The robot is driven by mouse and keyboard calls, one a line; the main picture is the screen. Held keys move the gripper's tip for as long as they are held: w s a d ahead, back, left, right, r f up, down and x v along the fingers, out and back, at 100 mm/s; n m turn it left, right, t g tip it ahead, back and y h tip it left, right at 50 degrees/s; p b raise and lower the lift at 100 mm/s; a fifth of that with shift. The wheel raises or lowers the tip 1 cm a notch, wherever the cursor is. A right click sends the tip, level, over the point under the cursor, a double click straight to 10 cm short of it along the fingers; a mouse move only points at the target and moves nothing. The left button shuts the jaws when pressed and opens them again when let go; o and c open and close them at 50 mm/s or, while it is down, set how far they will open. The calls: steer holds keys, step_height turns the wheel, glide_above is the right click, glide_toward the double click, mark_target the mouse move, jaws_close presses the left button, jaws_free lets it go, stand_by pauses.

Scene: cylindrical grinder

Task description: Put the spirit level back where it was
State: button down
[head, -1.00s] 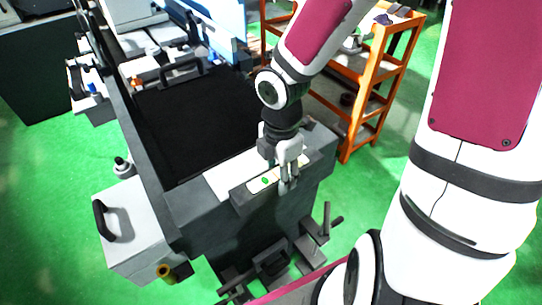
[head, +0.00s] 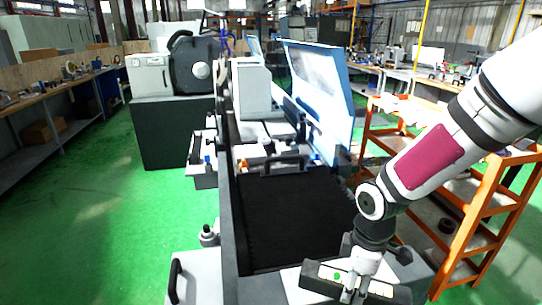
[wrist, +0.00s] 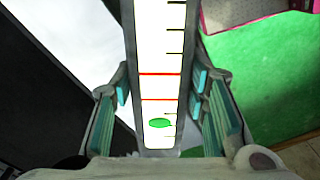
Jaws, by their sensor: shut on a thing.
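The spirit level is a dark grey bar (head: 318,273) with a white face and a green bubble. It is at the bottom of the head view, over the near end of the grinder (head: 228,262). My gripper (head: 354,288) is shut on the level, with its fingers around the bar. Whether the level touches the surface below is unclear.
A black cover (head: 290,220) lies beyond the level on the grinder, with a raised blue-framed guard (head: 322,95) behind it. An orange shelf cart (head: 478,235) stands close on the right, near my arm. Green floor (head: 110,235) is open on the left.

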steer(key=w+m, duration=0.4)
steer(key=w+f+m, duration=0.1)
steer(key=w+m, duration=0.3)
steer(key=w+f+m, duration=0.1)
steer(key=w+m, duration=0.2)
steer(key=w, duration=0.1)
steer(key=shift+d+f+m, duration=0.2)
steer(key=shift+m, duration=0.2)
steer(key=shift+w+d+f+m, duration=0.1)
steer(key=shift+w+f+m, duration=0.2)
steer(key=shift+w+m, duration=0.6)
steer(key=shift+s, duration=0.2)
